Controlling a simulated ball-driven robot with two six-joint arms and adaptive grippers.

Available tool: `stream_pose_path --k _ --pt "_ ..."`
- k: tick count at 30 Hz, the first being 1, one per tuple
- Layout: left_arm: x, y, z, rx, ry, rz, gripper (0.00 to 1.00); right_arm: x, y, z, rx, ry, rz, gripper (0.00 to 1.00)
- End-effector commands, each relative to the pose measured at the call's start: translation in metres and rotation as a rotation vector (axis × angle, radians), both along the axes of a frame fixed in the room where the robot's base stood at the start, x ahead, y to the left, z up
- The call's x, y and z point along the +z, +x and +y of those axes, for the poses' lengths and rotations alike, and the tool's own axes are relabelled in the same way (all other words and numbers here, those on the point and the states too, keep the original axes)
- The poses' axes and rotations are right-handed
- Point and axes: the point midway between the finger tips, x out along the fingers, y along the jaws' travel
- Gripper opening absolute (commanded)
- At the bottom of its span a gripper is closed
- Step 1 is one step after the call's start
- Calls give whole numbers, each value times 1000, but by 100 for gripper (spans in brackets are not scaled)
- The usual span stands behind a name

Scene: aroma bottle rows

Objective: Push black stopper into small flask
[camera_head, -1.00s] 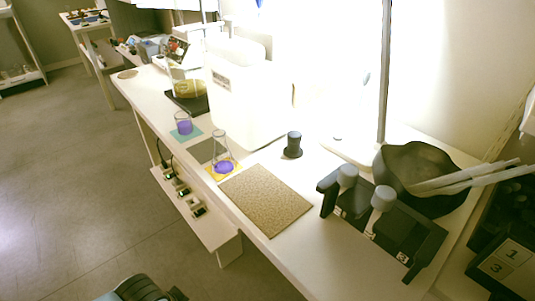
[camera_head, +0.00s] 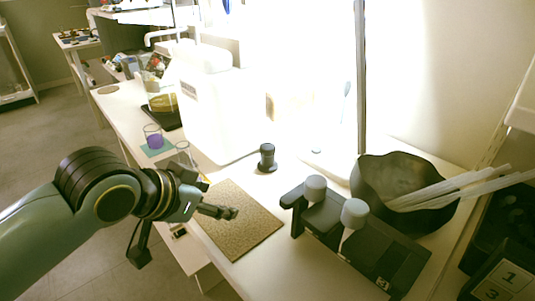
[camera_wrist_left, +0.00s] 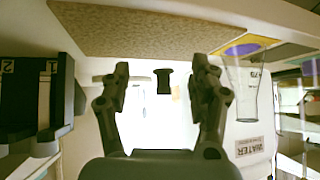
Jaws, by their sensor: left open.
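The black stopper (camera_head: 267,158) stands upright on the bench beyond the cork mat. In the left wrist view it shows small and dark (camera_wrist_left: 163,82), between my open fingers but farther off. The small flask (camera_head: 183,150) is clear glass and partly hidden behind my left gripper (camera_head: 220,200). In the left wrist view the flask (camera_wrist_left: 243,90) stands to the right of the fingers, by a yellow square. My left gripper is open and empty near the cork mat, apart from stopper and flask. It also shows in the left wrist view (camera_wrist_left: 161,68). My right gripper is not in view.
The cork mat (camera_head: 238,222) lies at the front. A beaker with purple liquid (camera_head: 153,138) stands farther left. A large white container (camera_head: 205,110) stands behind.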

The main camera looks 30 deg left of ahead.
Motion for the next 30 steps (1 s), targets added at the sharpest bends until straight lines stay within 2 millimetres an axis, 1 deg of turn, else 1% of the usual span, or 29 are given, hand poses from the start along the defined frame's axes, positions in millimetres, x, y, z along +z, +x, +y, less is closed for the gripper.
stream_pose_path --k 1,3,6,9,11,13,18,21,25,30 --pt "7 17 3 -8 -10 -61 62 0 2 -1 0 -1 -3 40" --pt "19 41 6 -15 -29 -154 62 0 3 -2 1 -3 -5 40" --pt "39 69 11 -25 -60 -276 62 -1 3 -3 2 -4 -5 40" --pt "53 87 15 -30 -81 -357 62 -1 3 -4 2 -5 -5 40" --pt "56 94 16 -31 -90 -383 62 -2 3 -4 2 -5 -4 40" --pt "55 105 16 -31 -96 -399 62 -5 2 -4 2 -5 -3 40" --pt "42 131 13 -31 -96 -401 62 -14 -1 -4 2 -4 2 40" --pt "38 141 11 -32 -96 -399 62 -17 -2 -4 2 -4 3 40" --pt "33 149 9 -33 -96 -398 62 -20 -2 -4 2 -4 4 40" --pt "13 167 1 -31 -98 -397 62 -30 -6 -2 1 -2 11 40"
